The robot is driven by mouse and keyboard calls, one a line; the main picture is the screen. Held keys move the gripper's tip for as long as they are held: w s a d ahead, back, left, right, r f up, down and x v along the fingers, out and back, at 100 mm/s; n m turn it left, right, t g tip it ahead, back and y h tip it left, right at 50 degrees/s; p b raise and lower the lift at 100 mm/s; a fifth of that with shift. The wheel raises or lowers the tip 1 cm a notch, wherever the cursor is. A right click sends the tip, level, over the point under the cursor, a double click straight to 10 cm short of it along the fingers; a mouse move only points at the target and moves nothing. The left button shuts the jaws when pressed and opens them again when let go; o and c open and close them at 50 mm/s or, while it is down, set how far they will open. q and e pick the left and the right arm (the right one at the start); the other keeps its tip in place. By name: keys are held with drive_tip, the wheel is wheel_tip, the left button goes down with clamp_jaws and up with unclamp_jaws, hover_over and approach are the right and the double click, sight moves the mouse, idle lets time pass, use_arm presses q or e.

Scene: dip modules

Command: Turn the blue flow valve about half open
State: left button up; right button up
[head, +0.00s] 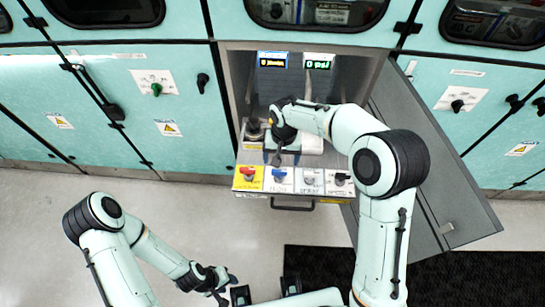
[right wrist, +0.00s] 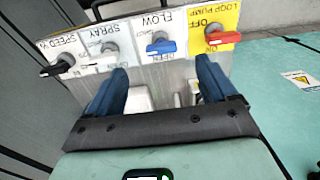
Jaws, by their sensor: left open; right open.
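The blue flow valve (head: 279,174) sits on the white FLOW plate of the control panel, between the red loop pump handle and the grey spray knob. In the right wrist view the blue valve (right wrist: 160,46) shows its handle lying roughly crosswise. My right gripper (head: 278,156) is above and behind the panel. Its two blue fingers (right wrist: 162,66) are spread, one to each side of the valve in the picture, with nothing between them and no visible contact. My left gripper (head: 222,283) is open and empty, low over the floor, away from the panel.
The red loop pump handle (right wrist: 223,38), spray knob (right wrist: 109,49) and black speed knob (right wrist: 58,64) flank the valve. Displays read 0 l/min (head: 272,59) and 0 psi (head: 319,62). An open grey cabinet door (head: 430,170) stands right of the right arm.

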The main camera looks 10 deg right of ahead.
sight(279, 170)
drive_tip(key=f, duration=0.6)
drive_tip(key=w+f, duration=0.1)
drive_tip(key=f, duration=0.3)
drive_tip(key=shift+w, duration=0.1)
drive_tip(key=c, duration=1.1)
